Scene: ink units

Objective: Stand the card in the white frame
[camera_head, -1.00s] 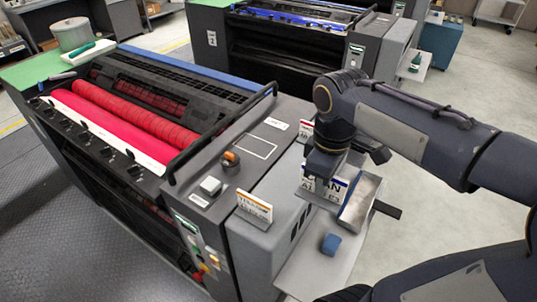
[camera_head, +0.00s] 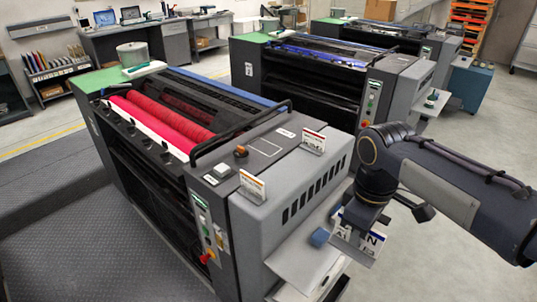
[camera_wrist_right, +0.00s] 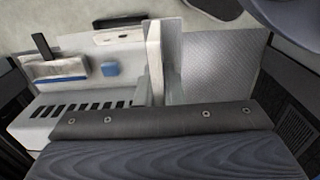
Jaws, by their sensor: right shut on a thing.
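My right gripper (camera_head: 368,213) is shut on a white card (camera_head: 372,243) with a blue stripe and dark lettering. It holds the card roughly upright, in the air to the right of the grey press. In the right wrist view a pale upright strip (camera_wrist_right: 155,60), probably the card nearly edge-on, stands at the top middle. A thin white rectangular frame outline (camera_head: 265,148) lies empty on the press top, between two standing cards. The yellow-striped card (camera_head: 252,187) stands in front of it and the red-striped card (camera_head: 313,141) behind it. My left gripper is not in view.
A blue block (camera_head: 320,237) sits on the pale side shelf (camera_head: 300,255) of the press, left of the held card. An orange-topped knob (camera_head: 241,151) and a pale block (camera_head: 221,171) stand near the outline. A black rail (camera_head: 240,130) edges the rollers.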

